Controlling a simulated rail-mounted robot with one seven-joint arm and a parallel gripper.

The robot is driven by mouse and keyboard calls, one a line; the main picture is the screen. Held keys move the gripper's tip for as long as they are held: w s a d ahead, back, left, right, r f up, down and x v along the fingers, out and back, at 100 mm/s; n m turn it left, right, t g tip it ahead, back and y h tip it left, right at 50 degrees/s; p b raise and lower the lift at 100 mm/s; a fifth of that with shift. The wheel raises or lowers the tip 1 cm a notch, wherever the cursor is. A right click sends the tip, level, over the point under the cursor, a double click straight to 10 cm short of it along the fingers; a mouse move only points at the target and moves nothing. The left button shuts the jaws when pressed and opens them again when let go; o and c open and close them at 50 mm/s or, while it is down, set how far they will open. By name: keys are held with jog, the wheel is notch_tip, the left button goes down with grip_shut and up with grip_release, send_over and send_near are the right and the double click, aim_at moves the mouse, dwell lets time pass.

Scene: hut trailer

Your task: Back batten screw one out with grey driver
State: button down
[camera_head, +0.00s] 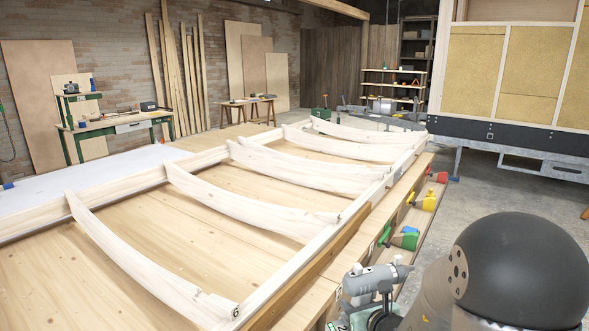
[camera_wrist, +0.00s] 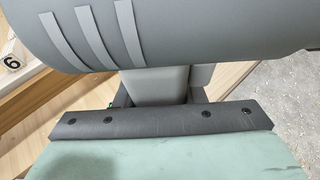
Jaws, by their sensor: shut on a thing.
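The grey driver (camera_head: 375,280) is at the lower right in the head view, just off the near edge of the wooden frame (camera_head: 300,265). Its grey body with pale stripes also fills the top of the wrist view (camera_wrist: 190,35). My gripper (camera_wrist: 160,90) is shut on the driver's grip below that body. In the head view my gripper (camera_head: 376,316) is partly cut off at the bottom edge. A batten (camera_head: 325,270) runs along the frame's near right side. I cannot make out batten screw one or the driver's tip against it.
A yellow tool (camera_head: 426,201), a green tool (camera_head: 405,238) and a red tool (camera_head: 438,176) sit along the ledge beyond the driver. Curved white ribs (camera_head: 140,262) cross the frame. A number 6 tag (camera_head: 235,311) marks the near corner. Concrete floor (camera_head: 500,190) lies open at right.

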dwell(0.4)
jog(key=a+f+n+y+b, duration=0.1)
jog(key=f+b, duration=0.2)
jog(key=b, duration=0.1)
jog(key=w+a+f+n+g+y+b, duration=0.1)
jog(key=f+b, duration=0.2)
jog(key=b, duration=0.1)
jog(key=w+a+f+n+y+b, duration=0.1)
jog(key=f+b, duration=0.2)
jog(key=b, duration=0.2)
jog(key=shift+a+f+n+g+y, duration=0.2)
jog(key=shift+n+g+y, duration=0.1)
jog(key=shift+n+y, duration=0.1)
notch_tip(320, 180, down, 9)
jog(key=s+a+n+g+y+b, duration=0.1)
jog(key=n+g+y+b, duration=0.2)
jog(key=b, duration=0.8)
jog(key=shift+a+f+n+b, duration=0.2)
jog(key=shift+n+b, duration=0.2)
jog(key=shift+s+g, duration=0.1)
jog(key=shift+g, duration=0.2)
jog(key=w+d+f+b, duration=0.3)
jog(key=w+f+b, duration=0.1)
jog(key=w+f, duration=0.8)
jog(key=shift+w+d+f, duration=0.25)
jog(key=shift+w+d, duration=0.15)
jog(key=shift+w, duration=0.35)
